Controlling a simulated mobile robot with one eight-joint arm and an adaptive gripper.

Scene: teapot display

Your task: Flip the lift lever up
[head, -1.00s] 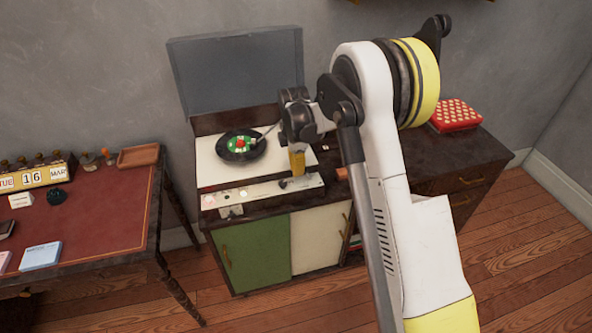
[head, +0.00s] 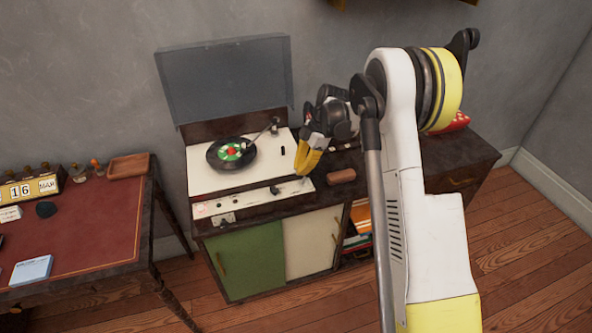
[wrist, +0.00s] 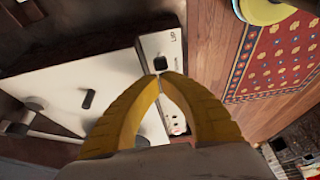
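The record player has a white deck (head: 205,177) with a dark record (head: 222,161) on it. Its front panel (head: 245,200) carries a small dark lever (head: 275,189), seen in the wrist view as a black piece (wrist: 160,63) beside lettering that seems to begin "LI". I cannot tell whether it is up or down. Another small black piece (head: 283,150) stands on the deck, also in the wrist view (wrist: 87,99). My gripper (head: 302,173) is over the panel's right end, right of the lever. Its yellow fingers (wrist: 161,76) meet at the tips, with nothing seen between them.
The raised lid (head: 225,80) stands behind the deck. A brown object (head: 342,176) lies right of the player on the cabinet. A red-topped desk (head: 95,225) stands left. A patterned rug (wrist: 270,55) shows in the wrist view. Free space lies above the panel.

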